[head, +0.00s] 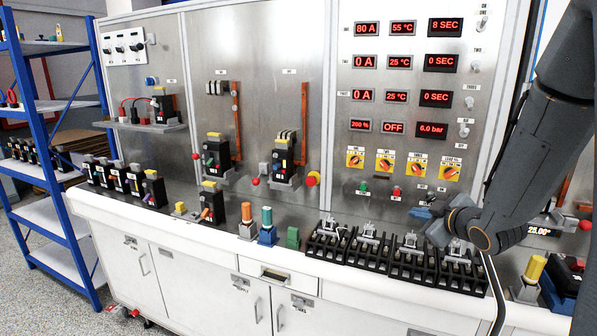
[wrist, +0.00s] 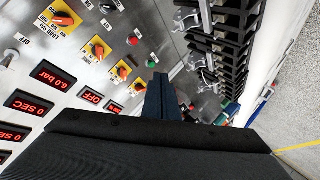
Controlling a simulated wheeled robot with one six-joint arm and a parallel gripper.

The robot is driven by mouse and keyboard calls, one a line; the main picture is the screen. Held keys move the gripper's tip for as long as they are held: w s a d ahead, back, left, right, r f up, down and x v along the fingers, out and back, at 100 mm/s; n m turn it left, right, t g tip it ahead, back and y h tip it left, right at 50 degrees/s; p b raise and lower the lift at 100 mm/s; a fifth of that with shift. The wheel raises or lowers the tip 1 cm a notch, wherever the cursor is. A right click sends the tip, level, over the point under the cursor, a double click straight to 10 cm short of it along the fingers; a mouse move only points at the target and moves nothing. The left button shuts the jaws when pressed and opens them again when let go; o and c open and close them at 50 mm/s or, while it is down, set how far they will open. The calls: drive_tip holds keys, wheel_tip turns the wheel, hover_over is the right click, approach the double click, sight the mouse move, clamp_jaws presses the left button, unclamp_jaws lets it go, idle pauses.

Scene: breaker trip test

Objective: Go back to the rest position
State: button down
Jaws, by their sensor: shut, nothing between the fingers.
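My gripper (head: 426,212) is at the right of the bench in the head view, in front of the lower right of the instrument panel (head: 395,225). It is above the rear of the black terminal blocks (head: 372,248). In the wrist view its dark blue fingers (wrist: 160,90) are together with nothing held. The panel's rotary switches (wrist: 97,48) and red displays (wrist: 92,97) show to the left of the fingers there. The terminal blocks (wrist: 232,45) show to the right. My arm hides part of the panel's right edge and the right-hand terminal block.
Several breakers (head: 125,180) stand at the bench's left. Two more are mounted on the middle panel, near red-orange bars (head: 237,115). Orange, blue and green items (head: 267,225) stand at the front middle. A blue shelf rack (head: 60,150) is at far left. Floor shows at lower left.

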drive_tip(key=s+a+f+m+g+h, duration=0.1)
drive_tip(key=s+a+f+m+g, duration=0.2)
drive_tip(key=s, duration=0.5)
drive_tip(key=s+a+f+m+g, duration=0.2)
drive_tip(key=s+a+m+g, duration=0.3)
drive_tip(key=s, duration=0.4)
drive_tip(key=s+a+f+m+g+h, duration=0.1)
drive_tip(key=s+a+f+m+g, duration=0.15)
drive_tip(key=s+a, duration=0.4)
wheel_tip(320, 180, down, 11)
drive_tip(key=s+d+g+b, duration=0.1)
drive_tip(key=d+b, duration=0.1)
drive_tip(key=b, duration=0.8)
drive_tip(key=shift+n, duration=0.35)
drive_tip(key=shift+g, duration=0.25)
